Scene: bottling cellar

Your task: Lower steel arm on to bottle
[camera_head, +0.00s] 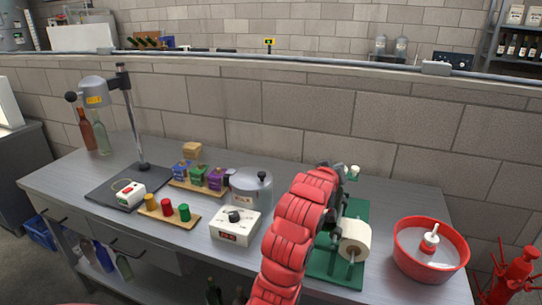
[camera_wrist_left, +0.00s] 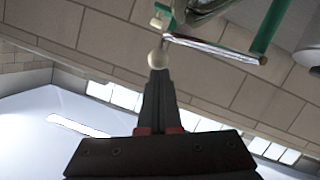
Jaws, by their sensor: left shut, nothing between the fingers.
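A green-framed machine (camera_head: 323,262) with a white paper roll (camera_head: 355,238) stands on the bench, partly hidden by my red arm. In the left wrist view, a steel rod (camera_wrist_left: 215,48) runs by the green frame (camera_wrist_left: 268,25), with a white ball knob (camera_wrist_left: 158,57) near its left end. My left gripper (camera_wrist_left: 158,76) is shut and empty, its tips just at the knob; I cannot tell if they touch it. A shiny rounded piece is cut off at the wrist view's top edge; I cannot make out a bottle there. My right gripper is not in view.
A red tub (camera_head: 405,262) stands right of the machine. Left of my arm are a white control box (camera_head: 236,226), a lidded steel pot (camera_head: 250,188), colored blocks and a post stand (camera_head: 140,120). Red equipment (camera_head: 515,275) stands at lower right. A block wall is behind the bench.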

